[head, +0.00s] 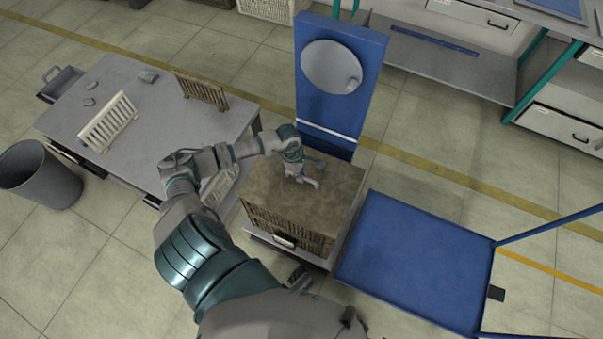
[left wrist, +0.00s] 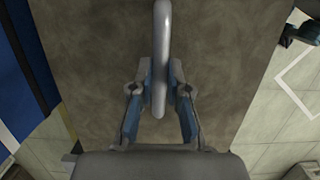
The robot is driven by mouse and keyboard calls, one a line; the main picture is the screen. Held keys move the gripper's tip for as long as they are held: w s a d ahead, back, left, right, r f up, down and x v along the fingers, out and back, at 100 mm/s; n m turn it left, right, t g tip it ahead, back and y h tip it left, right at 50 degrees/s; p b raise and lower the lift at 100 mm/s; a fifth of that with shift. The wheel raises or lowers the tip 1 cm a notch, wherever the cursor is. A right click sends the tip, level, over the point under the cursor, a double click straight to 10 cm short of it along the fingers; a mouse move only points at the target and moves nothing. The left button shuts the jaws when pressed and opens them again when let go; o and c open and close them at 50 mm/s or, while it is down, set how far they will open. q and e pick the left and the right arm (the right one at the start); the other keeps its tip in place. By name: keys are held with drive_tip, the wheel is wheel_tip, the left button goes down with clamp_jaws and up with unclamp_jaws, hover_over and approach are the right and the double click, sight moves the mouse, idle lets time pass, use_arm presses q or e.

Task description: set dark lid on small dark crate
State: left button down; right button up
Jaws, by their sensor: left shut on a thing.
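The dark lid (head: 330,198) is a flat brown slab over the small dark crate (head: 292,236), which has woven brown sides. The lid covers the crate's opening, and its edges roughly follow the crate's. I cannot tell whether it touches the rim all round. My left gripper (head: 303,173) is above the middle of the lid, shut on its pale bar handle. In the left wrist view the two fingers (left wrist: 160,84) close on either side of the handle (left wrist: 161,30), with the lid's brown surface (left wrist: 100,45) below. My right gripper is not in view.
The crate stands on a small grey cabinet. A blue upright panel (head: 312,112) with a round disc stands behind it. A blue platform cart (head: 410,262) is close on the right. A grey table (head: 170,125) with pale and brown racks is at left, beside a bin (head: 40,178).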

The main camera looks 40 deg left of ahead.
use_arm(q)
drive_tip(key=c, duration=1.1)
unclamp_jaws()
drive_tip(key=shift+o, duration=0.2)
